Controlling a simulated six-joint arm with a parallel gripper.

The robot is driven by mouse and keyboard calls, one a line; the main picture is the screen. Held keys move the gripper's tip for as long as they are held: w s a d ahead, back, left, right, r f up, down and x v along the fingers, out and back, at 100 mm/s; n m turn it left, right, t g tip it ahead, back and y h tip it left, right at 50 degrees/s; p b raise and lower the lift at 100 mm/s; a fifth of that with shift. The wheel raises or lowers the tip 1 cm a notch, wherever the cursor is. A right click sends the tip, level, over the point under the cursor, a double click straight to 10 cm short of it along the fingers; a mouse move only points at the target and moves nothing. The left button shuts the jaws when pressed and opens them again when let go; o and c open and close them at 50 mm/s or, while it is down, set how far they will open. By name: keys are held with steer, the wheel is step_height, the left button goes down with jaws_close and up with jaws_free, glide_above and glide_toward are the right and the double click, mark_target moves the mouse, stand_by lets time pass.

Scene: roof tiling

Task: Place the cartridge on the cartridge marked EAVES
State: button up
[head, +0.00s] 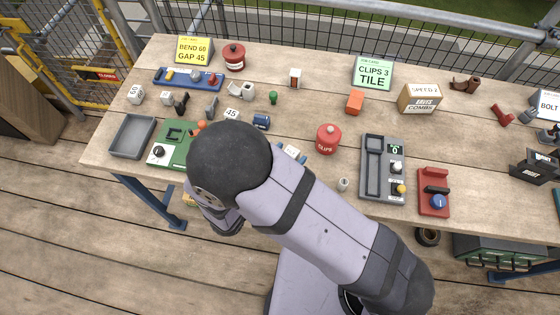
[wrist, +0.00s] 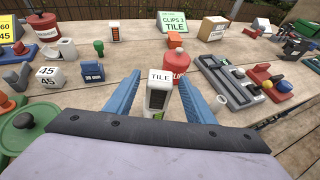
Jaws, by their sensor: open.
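A white cartridge marked TILE (wrist: 159,78) stands upright in the wrist view, with a dark window and a green patch low on its front. My gripper (wrist: 162,88) has its two blue fingers apart, one on each side of this cartridge, with gaps visible. In the head view my arm covers most of this spot. A small white block with an orange-red front (head: 295,77) stands farther back; it also shows in the wrist view (wrist: 115,33) and resembles a cartridge. Its label is too small to read, and I see no readable EAVES mark.
A red CLIPS pot (head: 328,138) stands just behind and right of the TILE cartridge. A grey tray device (head: 373,170) and a red device (head: 433,203) are to the right. A blue block (wrist: 92,71) and white 45 block (wrist: 49,76) are left.

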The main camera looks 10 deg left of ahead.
steer(key=b+v, duration=0.3)
steer(key=v, duration=0.9)
steer(key=w+d+m+g+y, duration=0.2)
steer(key=d+m+g+y, duration=0.3)
steer(key=d+m+g, duration=0.7)
steer(key=d+m, duration=1.3)
steer(key=m, duration=0.6)
steer(key=shift+g, duration=0.3)
